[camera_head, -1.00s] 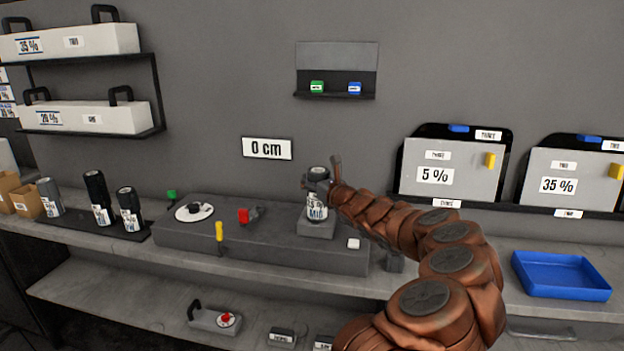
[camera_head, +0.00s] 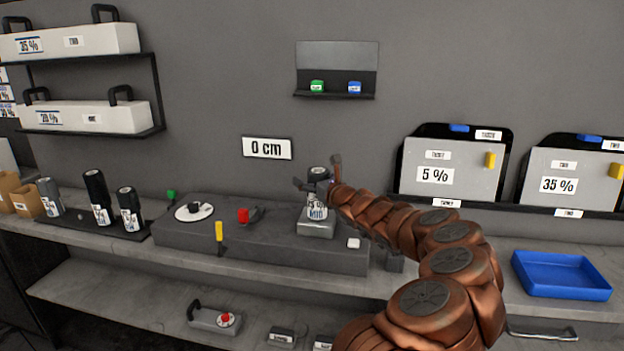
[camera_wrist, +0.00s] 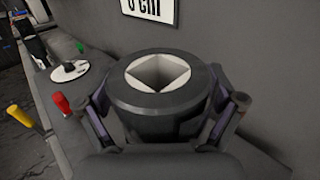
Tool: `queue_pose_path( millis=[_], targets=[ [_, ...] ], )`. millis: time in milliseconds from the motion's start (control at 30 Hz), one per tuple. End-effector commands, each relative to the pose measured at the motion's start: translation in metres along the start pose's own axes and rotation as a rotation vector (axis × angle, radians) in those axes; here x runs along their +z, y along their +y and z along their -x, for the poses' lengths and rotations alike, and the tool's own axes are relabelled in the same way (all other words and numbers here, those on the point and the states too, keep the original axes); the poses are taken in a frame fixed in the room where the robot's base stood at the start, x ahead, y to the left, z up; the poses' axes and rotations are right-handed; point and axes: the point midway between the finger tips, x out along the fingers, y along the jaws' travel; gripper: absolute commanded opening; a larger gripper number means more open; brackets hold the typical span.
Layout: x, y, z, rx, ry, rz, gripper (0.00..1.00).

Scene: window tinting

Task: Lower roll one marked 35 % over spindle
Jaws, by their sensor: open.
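A dark roll (camera_head: 317,207) with a white label stands upright on a small raised grey block (camera_head: 317,229) at the right of the machine. Its label is partly hidden; "5 %" and "MID" show. In the wrist view the roll (camera_wrist: 160,88) shows a dark rim and a white-lined square hole. My gripper (camera_head: 317,173) is open around the roll's upper part, one finger on each side. A white round plate (camera_head: 182,214) with a short dark post (camera_head: 194,205), apparently the spindle, sits at the machine's left end; the post stands bare.
A red knob (camera_head: 243,215) and a yellow-handled lever (camera_head: 219,231) lie between roll and plate. Several other rolls (camera_head: 97,197) stand at the left. A sign reading "0 cm" (camera_head: 267,148) hangs behind. A blue tray (camera_head: 561,276) lies at the right.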

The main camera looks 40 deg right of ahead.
Motion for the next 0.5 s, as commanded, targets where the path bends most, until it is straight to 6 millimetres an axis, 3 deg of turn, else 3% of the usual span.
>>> queue_pose_path(
  millis=[267, 500],
  targets=[
    [0.000, 0.000, 0.004, 0.000, 0.000, 0.000, 0.93],
    [0.001, -0.002, 0.023, -0.002, -0.002, -0.001, 0.93]
  ],
)
